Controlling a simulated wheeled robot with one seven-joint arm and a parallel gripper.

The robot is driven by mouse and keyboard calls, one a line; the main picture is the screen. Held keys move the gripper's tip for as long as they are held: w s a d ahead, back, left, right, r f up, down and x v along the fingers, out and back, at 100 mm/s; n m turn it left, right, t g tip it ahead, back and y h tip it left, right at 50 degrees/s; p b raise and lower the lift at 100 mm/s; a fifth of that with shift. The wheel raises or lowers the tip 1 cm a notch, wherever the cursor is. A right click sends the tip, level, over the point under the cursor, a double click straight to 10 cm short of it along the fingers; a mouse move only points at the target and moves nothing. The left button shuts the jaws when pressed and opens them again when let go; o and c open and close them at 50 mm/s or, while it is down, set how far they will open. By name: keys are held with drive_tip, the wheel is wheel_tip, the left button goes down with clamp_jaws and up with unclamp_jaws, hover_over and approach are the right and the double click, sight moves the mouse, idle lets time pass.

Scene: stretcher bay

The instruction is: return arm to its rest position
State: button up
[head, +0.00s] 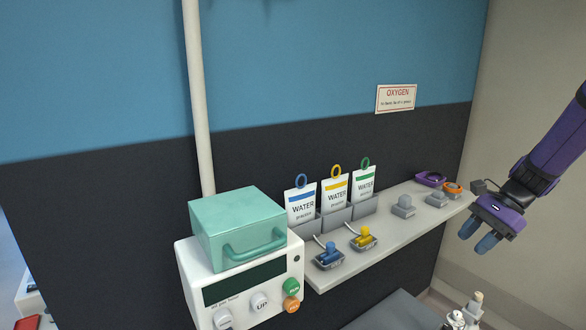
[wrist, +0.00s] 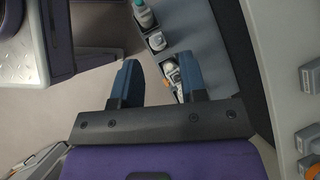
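My arm, purple and black, comes in from the right edge in the head view. My gripper (head: 475,244) hangs in front of the right end of the grey shelf (head: 412,218), its fingers pointing down. In the wrist view, my gripper (wrist: 158,82) has its two blue fingers well apart with nothing held between them. Beyond the fingers, some small white items and bottles (wrist: 145,16) show in a grey tray, apart from the fingers.
The shelf holds three water pouches (head: 334,194), blue and yellow valves (head: 363,238), grey blocks (head: 403,206), and purple (head: 431,179) and orange (head: 453,188) rings. A white pump unit (head: 240,290) with a teal box (head: 237,228) stands left. A pole (head: 198,100) rises behind it.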

drive_tip(key=s+a+r+n+t+h, duration=0.1)
drive_tip(key=s+a+r+n+h, duration=0.4)
drive_tip(key=s+a+r+n, duration=0.5)
drive_tip(key=s+a+r+n+t+h, duration=0.2)
drive_tip(key=s+r+n+t, duration=0.2)
drive_tip(key=s, duration=0.7)
wheel_tip(320, 180, up, 2)
drive_tip(key=shift+a+r+n+t, duration=0.25)
drive_tip(key=shift+a+n+t, duration=0.1)
drive_tip(key=shift+n, duration=0.25)
drive_tip(key=shift+w, duration=0.1)
idle(0.6)
